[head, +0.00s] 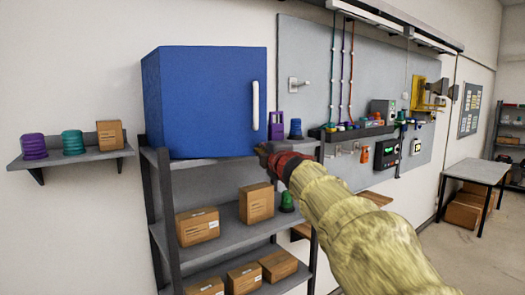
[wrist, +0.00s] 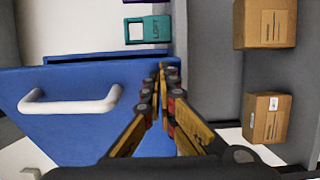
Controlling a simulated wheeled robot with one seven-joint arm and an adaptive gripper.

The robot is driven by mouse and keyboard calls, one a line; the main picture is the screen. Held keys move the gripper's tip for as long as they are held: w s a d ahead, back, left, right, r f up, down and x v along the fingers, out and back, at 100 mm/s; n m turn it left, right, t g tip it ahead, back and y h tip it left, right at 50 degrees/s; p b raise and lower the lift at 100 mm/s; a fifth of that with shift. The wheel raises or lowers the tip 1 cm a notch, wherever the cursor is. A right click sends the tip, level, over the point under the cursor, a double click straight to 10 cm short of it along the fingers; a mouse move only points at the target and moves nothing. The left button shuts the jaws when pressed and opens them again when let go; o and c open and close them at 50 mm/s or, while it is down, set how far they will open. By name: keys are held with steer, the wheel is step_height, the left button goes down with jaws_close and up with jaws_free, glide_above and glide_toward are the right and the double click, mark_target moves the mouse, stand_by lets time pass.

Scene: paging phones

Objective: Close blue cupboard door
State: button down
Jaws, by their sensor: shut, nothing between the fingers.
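The blue cupboard (head: 205,105) stands on the top shelf of a grey rack, with a white bar handle (head: 255,105) near the right edge of its door. In the wrist view, the blue door (wrist: 70,130) and handle (wrist: 75,105) fill the left side. A darker blue strip shows beyond the door's edge; I cannot tell whether a gap is left there. My gripper (head: 262,150) is shut and empty at the door's lower right corner, below the handle. In the wrist view, its fingertips (wrist: 160,80) lie close to the door; contact is unclear.
A purple holder (head: 276,123) and a teal holder (wrist: 148,30) stand right of the cupboard. Cartons (head: 257,203) sit on the shelf below. A wall shelf (head: 90,156) is at left. Open floor lies at right, before a table (head: 478,170).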

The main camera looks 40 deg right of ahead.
steer(key=shift+w+d+n+t+y+p, duration=0.15)
steer(key=shift+w+d+n+y+p, duration=0.95)
steer(key=shift+w, duration=1)
steer(key=shift+w+d+n+t+y+p, duration=0.2)
steer(key=shift+w+d+y+p, duration=0.45)
steer(key=shift+w+p, duration=1.15)
steer(key=shift+w+d+n+t+y+p, duration=0.15)
steer(key=shift+w+d+n+y+p, duration=0.7)
steer(key=shift+w, duration=1.5)
steer(key=shift+a+m+y, duration=0.25)
steer(key=shift+y, duration=0.05)
steer(key=shift+a, duration=0.1)
